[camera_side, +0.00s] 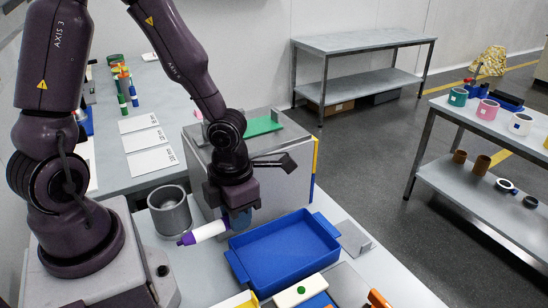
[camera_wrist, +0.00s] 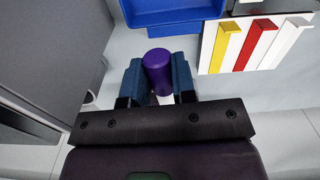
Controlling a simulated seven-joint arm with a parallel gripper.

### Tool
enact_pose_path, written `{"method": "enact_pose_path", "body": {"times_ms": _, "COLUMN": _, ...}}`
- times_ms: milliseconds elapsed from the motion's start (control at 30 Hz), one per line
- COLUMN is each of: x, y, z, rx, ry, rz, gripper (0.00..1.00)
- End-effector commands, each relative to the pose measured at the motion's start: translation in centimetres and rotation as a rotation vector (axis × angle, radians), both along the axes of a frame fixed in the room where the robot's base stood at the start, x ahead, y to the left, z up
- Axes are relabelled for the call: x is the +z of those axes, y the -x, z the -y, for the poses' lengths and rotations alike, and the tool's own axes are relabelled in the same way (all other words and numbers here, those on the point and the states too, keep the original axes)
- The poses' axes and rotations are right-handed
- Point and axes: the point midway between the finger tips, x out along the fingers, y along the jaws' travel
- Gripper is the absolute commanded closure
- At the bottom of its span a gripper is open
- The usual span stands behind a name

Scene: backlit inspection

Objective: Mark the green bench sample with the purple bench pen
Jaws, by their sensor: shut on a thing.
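The purple bench pen (camera_side: 208,231) has a white barrel and a purple end. It lies nearly level in my gripper (camera_side: 240,217), its purple end pointing left in the side view. In the wrist view a purple pen end (camera_wrist: 158,66) stands out between the two blue fingers of my gripper (camera_wrist: 159,82), which is shut on it. The likely green bench sample (camera_side: 263,126) is a flat green piece on top of the grey box, behind my gripper and apart from the pen. It does not show in the wrist view.
The grey box (camera_side: 285,185) stands close behind my gripper. A grey cup (camera_side: 170,216) is left of the pen. An empty blue tray (camera_side: 285,252) lies at right, also in the wrist view (camera_wrist: 175,18). A white block with a green button (camera_side: 300,291) is in front.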

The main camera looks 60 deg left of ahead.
Motion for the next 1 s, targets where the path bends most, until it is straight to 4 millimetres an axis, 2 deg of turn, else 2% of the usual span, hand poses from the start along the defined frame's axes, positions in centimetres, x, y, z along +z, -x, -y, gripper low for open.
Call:
{"method": "enact_pose_path", "body": {"times_ms": 167, "x": 0.1, "y": 0.1, "z": -0.2, "rx": 0.272, "ry": 0.000, "rz": 0.001, "gripper": 0.92}}
{"method": "enact_pose_path", "body": {"times_ms": 567, "x": 1.4, "y": -2.4, "z": -1.0, "rx": 1.290, "ry": 0.002, "rz": 0.000, "gripper": 0.92}}
{"method": "enact_pose_path", "body": {"times_ms": 1000, "x": 3.5, "y": -6.4, "z": -2.0, "rx": 2.416, "ry": 0.004, "rz": 0.000, "gripper": 0.92}}
